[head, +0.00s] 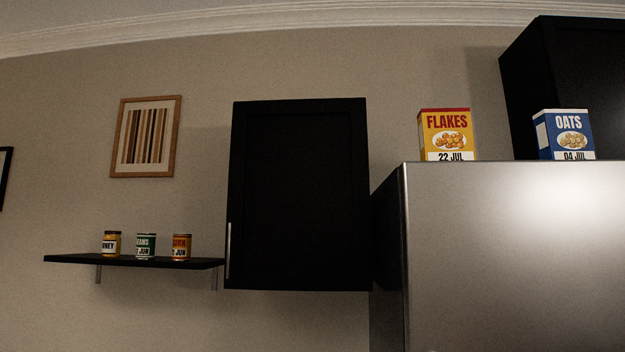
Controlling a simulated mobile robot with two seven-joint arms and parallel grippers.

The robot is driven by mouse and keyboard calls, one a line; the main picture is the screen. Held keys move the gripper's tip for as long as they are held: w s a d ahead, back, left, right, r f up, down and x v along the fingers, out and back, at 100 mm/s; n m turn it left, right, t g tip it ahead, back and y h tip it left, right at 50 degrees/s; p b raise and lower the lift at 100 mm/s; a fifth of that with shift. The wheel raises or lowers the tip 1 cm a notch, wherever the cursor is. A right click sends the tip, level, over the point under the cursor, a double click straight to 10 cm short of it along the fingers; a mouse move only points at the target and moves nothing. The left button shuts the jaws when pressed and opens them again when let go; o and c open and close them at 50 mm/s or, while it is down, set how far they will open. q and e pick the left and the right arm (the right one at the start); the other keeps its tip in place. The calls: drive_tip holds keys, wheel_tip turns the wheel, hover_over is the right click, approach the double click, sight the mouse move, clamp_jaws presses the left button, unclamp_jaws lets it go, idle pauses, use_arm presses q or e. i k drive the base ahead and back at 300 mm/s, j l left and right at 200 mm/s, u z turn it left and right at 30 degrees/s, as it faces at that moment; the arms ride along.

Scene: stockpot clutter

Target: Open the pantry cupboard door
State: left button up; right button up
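The pantry cupboard door (298,195) is black with a framed panel and hangs on the wall in the middle of the head view. It looks shut. A thin vertical metal handle (228,250) sits at the door's lower left edge. Neither of my grippers shows in the head view, so where they are relative to the handle cannot be seen.
A black shelf (70,259) left of the cupboard holds a honey jar (111,243) and two cans. A steel fridge (510,260) stands at the right, with a flakes box (446,135) and an oats box (566,134) on top. Another black cupboard (590,70) is behind.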

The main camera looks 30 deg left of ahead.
sight(299, 214)
drive_tip(key=j+u, duration=0.15)
drive_tip(key=u, duration=0.5)
drive_tip(key=i+j+u, duration=0.1)
drive_tip(key=j+u, duration=0.2)
drive_tip(key=i+j+u, duration=0.3)
drive_tip(key=j, duration=0.2)
drive_tip(key=i+j+u, duration=0.15)
drive_tip(key=j, duration=0.25)
drive_tip(key=i+j+u, duration=0.15)
drive_tip(key=j, duration=0.3)
drive_tip(key=i+j, duration=0.35)
drive_tip(key=j, duration=0.15)
drive_tip(key=i+j, duration=0.4)
drive_tip(key=j+u, duration=0.05)
drive_tip(key=j, duration=0.1)
